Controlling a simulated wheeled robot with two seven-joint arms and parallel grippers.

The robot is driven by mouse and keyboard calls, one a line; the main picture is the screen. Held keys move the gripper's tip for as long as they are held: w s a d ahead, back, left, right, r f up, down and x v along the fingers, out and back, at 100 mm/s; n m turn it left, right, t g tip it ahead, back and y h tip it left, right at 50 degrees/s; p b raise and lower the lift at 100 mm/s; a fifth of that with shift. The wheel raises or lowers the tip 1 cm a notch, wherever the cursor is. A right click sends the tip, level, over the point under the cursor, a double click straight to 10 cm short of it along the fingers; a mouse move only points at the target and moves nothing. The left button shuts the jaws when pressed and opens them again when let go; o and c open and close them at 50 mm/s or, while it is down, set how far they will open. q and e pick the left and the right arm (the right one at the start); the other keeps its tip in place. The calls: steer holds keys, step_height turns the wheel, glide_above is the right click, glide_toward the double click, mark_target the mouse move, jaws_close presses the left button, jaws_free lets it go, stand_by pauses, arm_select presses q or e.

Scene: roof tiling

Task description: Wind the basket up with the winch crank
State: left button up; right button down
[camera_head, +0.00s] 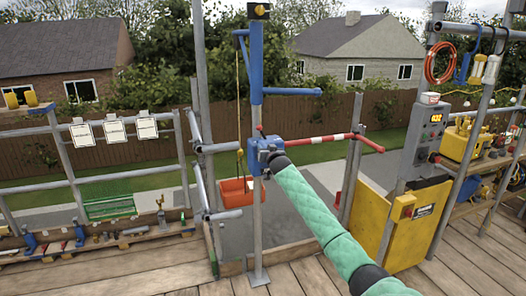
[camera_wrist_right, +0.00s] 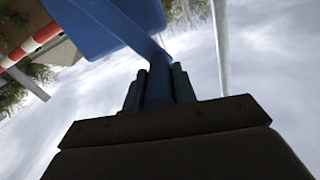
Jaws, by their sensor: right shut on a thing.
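The orange-red basket (camera_head: 237,192) hangs from a yellow rope (camera_head: 238,100) left of the grey hoist post (camera_head: 257,220), low in the gap in the railing. The blue winch (camera_head: 264,152) is fixed to this post. My right arm reaches it from the lower right, and the right gripper (camera_head: 275,158) is at the winch, its fingers hardly visible there. In the right wrist view, the right gripper (camera_wrist_right: 160,88) is shut on the blue winch crank (camera_wrist_right: 150,50), with a dark finger on each side. The blue winch body (camera_wrist_right: 105,20) shows above. My left gripper is not in view.
A red-and-white bar (camera_head: 318,139) extends right of the post. A yellow panel (camera_head: 412,225) and a grey control box (camera_head: 428,130) stand at the right. A tool shelf (camera_head: 110,240) runs along the left railing. The plank deck (camera_head: 190,278) is clear in front.

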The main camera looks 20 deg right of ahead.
steer(key=shift+d+r+m, duration=0.25)
steer(key=shift+d+m, duration=0.05)
steer(key=shift+d, duration=0.2)
arm_select(q)
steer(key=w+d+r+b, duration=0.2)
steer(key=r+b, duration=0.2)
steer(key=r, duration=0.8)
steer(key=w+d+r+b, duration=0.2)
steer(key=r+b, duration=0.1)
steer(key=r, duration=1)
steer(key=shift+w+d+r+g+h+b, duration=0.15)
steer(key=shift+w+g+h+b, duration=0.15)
steer(key=shift+b, duration=0.1)
arm_select(e)
steer(key=d+f+m, duration=0.3)
steer(key=d+m, duration=0.5)
steer(key=m, duration=0.1)
steer(key=d+f+m, duration=0.4)
steer(key=d+m, duration=0.4)
steer(key=m, duration=0.1)
steer(key=shift+w+d+f, duration=0.2)
steer(key=shift+w+d, duration=0.05)
steer(key=shift+d, duration=0.15)
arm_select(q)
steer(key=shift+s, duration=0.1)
arm_select(e)
steer(key=shift+f, duration=0.1)
